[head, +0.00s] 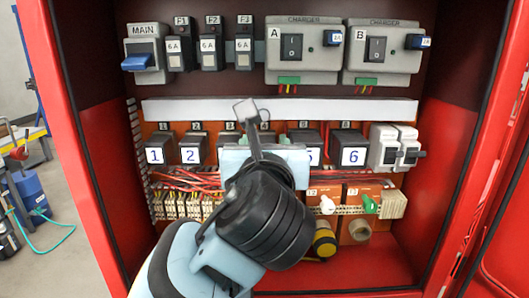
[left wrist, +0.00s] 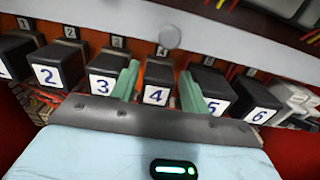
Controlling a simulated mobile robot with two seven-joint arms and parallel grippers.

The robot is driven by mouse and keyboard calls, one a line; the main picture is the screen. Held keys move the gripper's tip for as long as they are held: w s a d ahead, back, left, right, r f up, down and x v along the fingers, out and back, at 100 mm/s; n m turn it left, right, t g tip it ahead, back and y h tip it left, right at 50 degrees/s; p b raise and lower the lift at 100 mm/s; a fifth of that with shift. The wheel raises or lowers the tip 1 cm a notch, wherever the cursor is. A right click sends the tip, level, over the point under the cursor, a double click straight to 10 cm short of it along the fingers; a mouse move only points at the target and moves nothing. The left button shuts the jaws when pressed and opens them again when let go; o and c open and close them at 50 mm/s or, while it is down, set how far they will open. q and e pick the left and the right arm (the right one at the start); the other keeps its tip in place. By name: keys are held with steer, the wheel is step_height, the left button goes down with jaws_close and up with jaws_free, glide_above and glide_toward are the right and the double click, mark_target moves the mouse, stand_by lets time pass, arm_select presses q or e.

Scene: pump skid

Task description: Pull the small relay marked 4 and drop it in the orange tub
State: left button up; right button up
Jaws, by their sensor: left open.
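The small relay marked 4 (left wrist: 158,84) sits in the row of black relays, narrower than its neighbours, with its white label facing me in the left wrist view. My left gripper (left wrist: 159,80) is open, its green fingers on either side of relay 4, between relays 3 (left wrist: 104,80) and 5 (left wrist: 213,92). I cannot tell whether the fingers touch it. In the head view my left gripper (head: 264,150) hides relay 4. My right gripper is not in view. I see no orange tub in either view.
Relays 1 (head: 156,155), 2 (head: 191,154) and 6 (head: 352,155) share the row. A white duct (head: 350,110) runs just above, with chargers (head: 303,50) higher. Red wires and terminals (head: 180,205) lie below. The red cabinet walls (head: 95,165) flank the space.

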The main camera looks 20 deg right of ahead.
arm_select(q)
steer(key=shift+w+d, duration=0.15)
steer(key=shift+w, duration=0.3)
steer(key=shift+c, duration=0.2)
steer(key=c, duration=0.7)
steer(key=shift+c, duration=0.2)
steer(key=shift+v, duration=1.6)
stand_by(0.5)
steer(key=shift+v, duration=1.65)
steer(key=shift+s, duration=0.1)
